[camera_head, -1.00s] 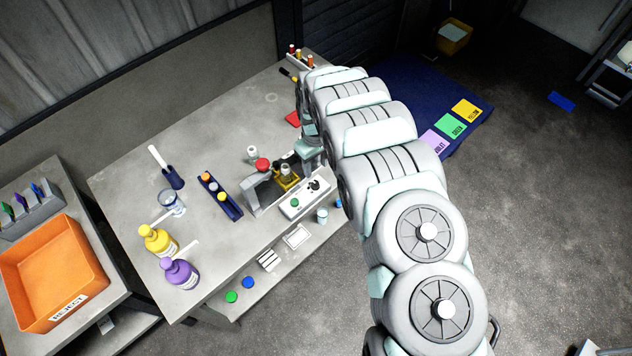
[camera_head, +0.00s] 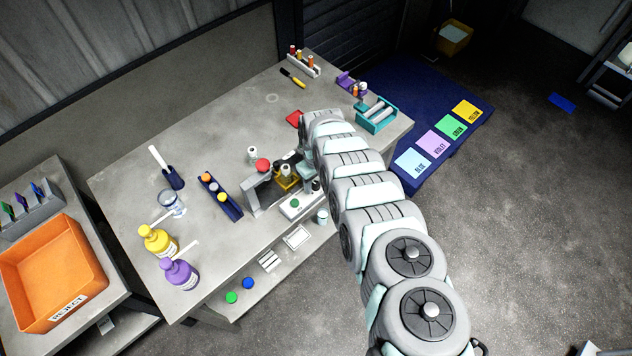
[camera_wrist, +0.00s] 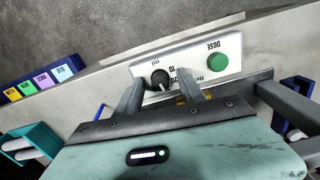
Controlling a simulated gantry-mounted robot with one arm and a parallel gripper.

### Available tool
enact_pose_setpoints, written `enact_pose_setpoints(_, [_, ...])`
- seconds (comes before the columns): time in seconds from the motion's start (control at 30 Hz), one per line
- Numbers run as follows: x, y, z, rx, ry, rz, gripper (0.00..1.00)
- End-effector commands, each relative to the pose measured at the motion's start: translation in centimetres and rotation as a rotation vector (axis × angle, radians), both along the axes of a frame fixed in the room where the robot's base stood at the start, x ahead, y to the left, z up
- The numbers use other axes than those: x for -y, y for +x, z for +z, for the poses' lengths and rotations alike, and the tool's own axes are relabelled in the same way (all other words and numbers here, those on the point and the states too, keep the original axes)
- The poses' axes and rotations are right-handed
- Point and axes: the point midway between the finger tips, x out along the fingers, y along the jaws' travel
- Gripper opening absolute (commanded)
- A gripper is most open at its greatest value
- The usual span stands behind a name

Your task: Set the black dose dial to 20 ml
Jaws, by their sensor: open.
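The black dose dial (camera_wrist: 160,77) is on a white panel (camera_wrist: 146,69) in the wrist view, with printed marks including "10" and "20" beside it. I cannot read its setting clearly. A green DOSE button (camera_wrist: 217,61) is to its right. My gripper (camera_wrist: 160,82) is open, its two fingers on either side of the dial in the picture; I cannot tell whether they touch it. In the head view the panel (camera_head: 287,211) and green button (camera_head: 295,203) stand at the table's front edge, with my gripper (camera_head: 314,180) over the dial end, mostly hidden by my arm.
The disperser with its red knob (camera_head: 263,165) stands just behind the panel. A blue rack (camera_head: 232,211) with several caps, a beaker (camera_head: 172,203) and yellow (camera_head: 158,241) and purple (camera_head: 180,274) bottles are to the left. A teal tray (camera_head: 377,116) is at the right.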

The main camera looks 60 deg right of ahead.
Motion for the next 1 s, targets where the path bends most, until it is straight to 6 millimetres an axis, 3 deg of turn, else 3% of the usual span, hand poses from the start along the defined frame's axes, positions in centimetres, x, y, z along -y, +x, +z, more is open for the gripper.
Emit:
enact_pose_setpoints(0.3, [0.06,0.03,-0.06,0.000,-0.001,0.000,0.46])
enact_pose_setpoints(0.87, [0.05,0.03,-0.07,0.001,-0.002,0.000,0.01])
enact_pose_setpoints(1.0, [0.05,0.03,-0.06,0.001,-0.002,0.000,0.00])
